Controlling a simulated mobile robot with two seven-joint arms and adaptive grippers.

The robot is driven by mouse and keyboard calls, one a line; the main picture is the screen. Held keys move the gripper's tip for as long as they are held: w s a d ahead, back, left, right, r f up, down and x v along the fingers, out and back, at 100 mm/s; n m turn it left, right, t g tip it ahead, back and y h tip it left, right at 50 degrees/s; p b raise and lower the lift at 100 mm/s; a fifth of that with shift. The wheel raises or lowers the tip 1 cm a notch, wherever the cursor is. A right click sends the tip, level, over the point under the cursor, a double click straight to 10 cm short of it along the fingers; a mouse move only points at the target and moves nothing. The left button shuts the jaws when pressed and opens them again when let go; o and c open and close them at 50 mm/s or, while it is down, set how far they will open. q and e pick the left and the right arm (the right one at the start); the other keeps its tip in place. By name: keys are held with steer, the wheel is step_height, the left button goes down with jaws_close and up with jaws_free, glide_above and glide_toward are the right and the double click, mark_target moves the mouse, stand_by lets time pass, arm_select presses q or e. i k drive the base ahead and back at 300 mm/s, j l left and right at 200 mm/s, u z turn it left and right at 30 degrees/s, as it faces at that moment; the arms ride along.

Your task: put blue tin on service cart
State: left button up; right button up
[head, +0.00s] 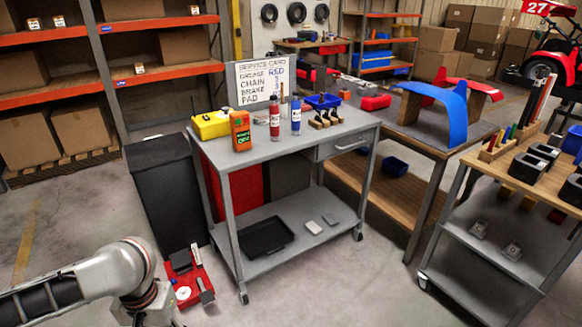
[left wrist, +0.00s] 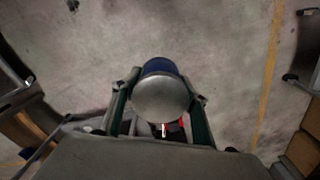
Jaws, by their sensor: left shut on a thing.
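In the left wrist view, the blue tin (left wrist: 161,67) shows a round grey metal end and a blue side. My left gripper (left wrist: 162,90) has a finger on each side of it and is shut on it, with floor seen beyond. In the head view my left arm enters at the lower left, and its gripper and the tin are out of frame. The grey service cart (head: 262,155) stands in the middle, apart from the visible arm. My right gripper is in neither view.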

mark_target(356, 118)
steer(key=i+l+z, duration=0.1)
steer(key=i+z, duration=0.35)
steer(key=i+j+z, duration=0.1)
steer(key=i+z, duration=0.3)
steer(key=i, duration=0.15)
steer(key=i+l+z, duration=0.2)
steer(key=i, duration=0.3)
steer(key=i+z, duration=0.25)
steer(key=i, duration=0.25)
